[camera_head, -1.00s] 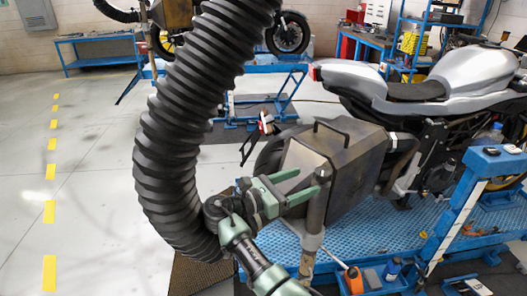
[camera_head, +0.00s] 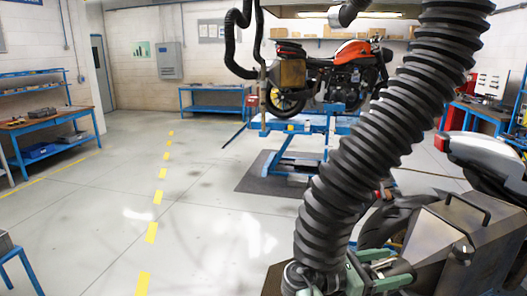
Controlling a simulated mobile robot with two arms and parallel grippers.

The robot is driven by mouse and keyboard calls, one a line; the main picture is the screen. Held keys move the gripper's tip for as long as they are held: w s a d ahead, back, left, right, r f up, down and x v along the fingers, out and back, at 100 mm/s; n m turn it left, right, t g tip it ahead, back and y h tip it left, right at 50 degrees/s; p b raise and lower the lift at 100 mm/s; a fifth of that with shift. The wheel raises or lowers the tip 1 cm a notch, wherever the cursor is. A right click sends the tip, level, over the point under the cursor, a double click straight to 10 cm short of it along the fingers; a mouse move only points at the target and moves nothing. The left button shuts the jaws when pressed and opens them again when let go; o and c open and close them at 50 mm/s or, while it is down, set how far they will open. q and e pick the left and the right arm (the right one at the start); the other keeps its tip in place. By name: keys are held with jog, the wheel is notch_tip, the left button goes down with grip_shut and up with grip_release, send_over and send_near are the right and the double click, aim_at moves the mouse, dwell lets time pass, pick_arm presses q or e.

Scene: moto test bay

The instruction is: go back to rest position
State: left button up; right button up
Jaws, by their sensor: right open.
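My right gripper (camera_head: 385,269) is low in the picture, right of centre. Its green fingers are open, one above the other. It is beside the lower end of a thick black corrugated hose (camera_head: 345,190), which hangs down across the right half of the view. Close to its right is the grey-brown metal box (camera_head: 440,240) with a black handle, at the rear of the silver motorcycle (camera_head: 482,158). Whether the fingers touch anything is hard to tell. The left gripper is not in view.
An orange motorcycle (camera_head: 350,62) stands on a blue lift (camera_head: 300,124) at the back. Blue workbenches stand at the left (camera_head: 45,121) and back wall (camera_head: 212,100). The grey floor (camera_head: 90,215) with yellow dashes is clear at left and centre.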

jog(key=s+f+m+y, duration=0.5)
jog(key=s+f, duration=0.3)
jog(key=f, duration=0.3)
jog(key=s+f+m+y, duration=0.45)
jog(key=s+f, duration=0.35)
jog(key=f, duration=0.3)
jog(key=s+a+r+m+y, duration=0.1)
jog(key=s+a+m+y, duration=0.35)
jog(key=s, duration=0.35)
jog(key=s+a+m+y, duration=0.4)
jog(key=s+a, duration=0.1)
jog(key=s, duration=0.4)
jog(key=s+f+b+x, duration=0.1)
jog(key=s+x, duration=0.2)
jog(key=x, duration=1)
jog(key=s+f+b+x, duration=0.1)
jog(key=s+x, duration=0.2)
jog(key=x, duration=1.1)
pick_arm(q)
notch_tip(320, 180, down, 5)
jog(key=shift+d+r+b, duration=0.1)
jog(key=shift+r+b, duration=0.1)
jog(key=shift+b, duration=1.05)
pick_arm(e)
jog(key=s+d+f+g, duration=0.1)
jog(key=s+d+f, duration=0.2)
jog(key=s+f, duration=1.5)
jog(key=shift+s+d+f+n+g, duration=0.2)
jog(key=shift+s+f+n+g, duration=0.1)
jog(key=shift+g, duration=0.1)
